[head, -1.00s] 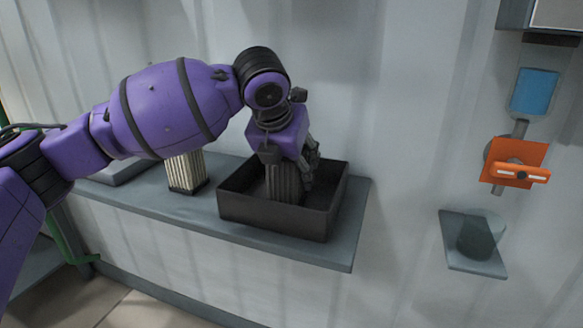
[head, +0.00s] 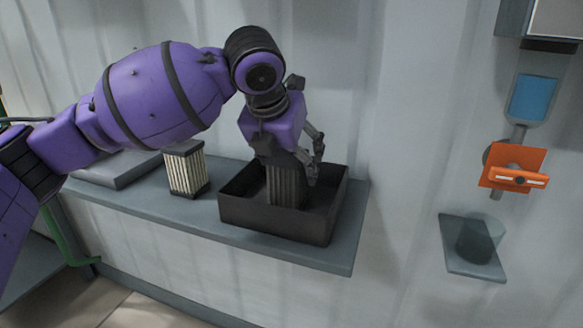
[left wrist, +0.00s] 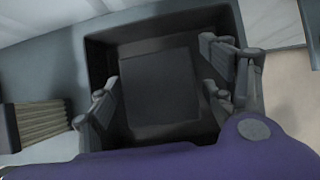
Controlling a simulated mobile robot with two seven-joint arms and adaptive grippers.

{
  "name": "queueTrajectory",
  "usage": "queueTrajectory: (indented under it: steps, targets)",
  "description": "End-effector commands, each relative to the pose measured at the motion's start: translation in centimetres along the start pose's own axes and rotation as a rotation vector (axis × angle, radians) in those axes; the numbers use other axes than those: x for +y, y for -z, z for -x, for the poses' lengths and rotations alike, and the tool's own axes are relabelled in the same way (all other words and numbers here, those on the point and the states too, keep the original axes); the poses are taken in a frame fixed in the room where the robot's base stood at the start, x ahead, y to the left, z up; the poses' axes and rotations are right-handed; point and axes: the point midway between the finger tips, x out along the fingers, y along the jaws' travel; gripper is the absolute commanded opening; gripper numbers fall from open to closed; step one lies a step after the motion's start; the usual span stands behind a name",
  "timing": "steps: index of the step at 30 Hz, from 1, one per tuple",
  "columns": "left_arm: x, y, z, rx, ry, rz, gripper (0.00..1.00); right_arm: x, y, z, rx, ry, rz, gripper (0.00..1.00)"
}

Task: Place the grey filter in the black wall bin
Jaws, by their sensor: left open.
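The grey filter (head: 286,188) is a dark ribbed block standing upright inside the black wall bin (head: 278,222). In the left wrist view the filter's flat square top (left wrist: 160,90) lies within the walls of the bin (left wrist: 130,28). My left gripper (head: 300,178) is above the bin with its fingers open. In the left wrist view its fingers (left wrist: 165,100) stand apart on both sides of the filter, with gaps visible. Part of the filter's upper end is hidden behind the gripper in the head view. My right gripper is not seen.
A cream pleated filter (head: 186,172) with dark ends stands on the grey shelf (head: 200,215), left of the bin. A flat grey slab (head: 118,170) lies further left. On the wall at right are an orange valve-like part (head: 513,172) and a small ledge with a translucent cup (head: 478,240).

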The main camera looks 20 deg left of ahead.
Motion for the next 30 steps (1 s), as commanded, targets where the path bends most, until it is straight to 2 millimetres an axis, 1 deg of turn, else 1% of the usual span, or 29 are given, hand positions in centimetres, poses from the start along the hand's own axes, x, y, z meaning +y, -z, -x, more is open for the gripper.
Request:
queueTrajectory:
  steps: [1,6,9,12,17,30]
  targets:
    - [0.0,-0.2,1.4,-0.006,0.000,-0.001,0.75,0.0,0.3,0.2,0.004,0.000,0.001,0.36]
    - [0.0,-0.2,5.0,-0.004,0.000,-0.001,0.75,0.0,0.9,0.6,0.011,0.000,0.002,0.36]
    - [0.0,-0.1,6.4,-0.003,-0.001,0.000,0.75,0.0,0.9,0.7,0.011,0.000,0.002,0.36]
    - [0.0,-0.1,7.4,-0.002,0.000,-0.001,0.75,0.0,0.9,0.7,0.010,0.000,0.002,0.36]
    - [0.0,0.0,7.9,-0.001,-0.001,-0.001,0.75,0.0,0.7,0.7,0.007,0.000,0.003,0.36]
    - [0.0,0.0,7.9,0.000,-0.001,0.000,0.75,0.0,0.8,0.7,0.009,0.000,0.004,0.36]
